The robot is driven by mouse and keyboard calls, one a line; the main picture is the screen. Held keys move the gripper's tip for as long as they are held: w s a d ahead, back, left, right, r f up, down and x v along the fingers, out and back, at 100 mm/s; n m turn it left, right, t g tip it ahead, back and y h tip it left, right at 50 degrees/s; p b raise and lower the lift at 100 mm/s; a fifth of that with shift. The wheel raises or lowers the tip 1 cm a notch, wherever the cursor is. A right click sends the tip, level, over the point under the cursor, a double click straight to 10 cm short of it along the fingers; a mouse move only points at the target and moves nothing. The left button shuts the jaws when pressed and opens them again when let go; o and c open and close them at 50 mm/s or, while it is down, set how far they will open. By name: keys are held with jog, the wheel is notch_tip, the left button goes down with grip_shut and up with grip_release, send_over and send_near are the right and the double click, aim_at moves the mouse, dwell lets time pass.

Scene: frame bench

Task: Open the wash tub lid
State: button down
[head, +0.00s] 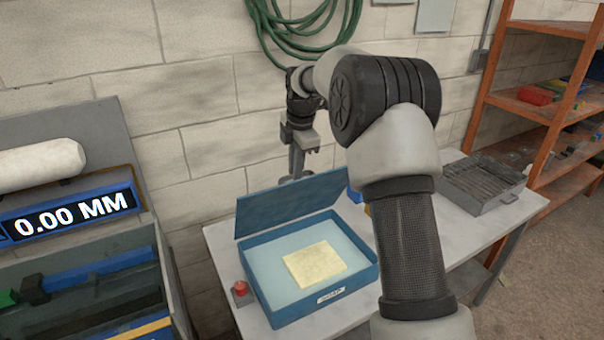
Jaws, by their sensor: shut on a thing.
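The wash tub (353,287) is a blue box on the bench, with a pale inside and a yellow sponge-like block (314,264) in it. Its blue lid (290,204) stands raised along the back edge, so the tub is open to view. My gripper (294,176) reaches down at the lid's upper edge and is shut on the lid. The fingertips are partly hidden by the lid, so the exact hold is not clear.
A red button (240,288) sits on the bench left of the tub. A grey metal grate box (482,183) stands at the bench's right end. A display cabinet (75,215) is at left, orange shelves (535,108) at right. My arm hides part of the bench.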

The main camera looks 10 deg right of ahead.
jog(key=w+a+p, duration=0.1)
jog(key=w+a, duration=0.1)
jog(key=w, duration=0.5)
jog(key=shift+w+a+g, duration=0.3)
jog(key=shift+w+a, duration=0.1)
jog(key=shift+f, duration=0.1)
jog(key=c, duration=1.8)
grip_release()
jog(key=shift+w, duration=0.2)
jog(key=shift+r, duration=0.2)
jog(key=r, duration=0.2)
jog(key=s+r, duration=0.1)
jog(key=r, duration=0.4)
jog(key=shift+s+d+r, duration=0.15)
jog(key=shift+d+r, duration=0.05)
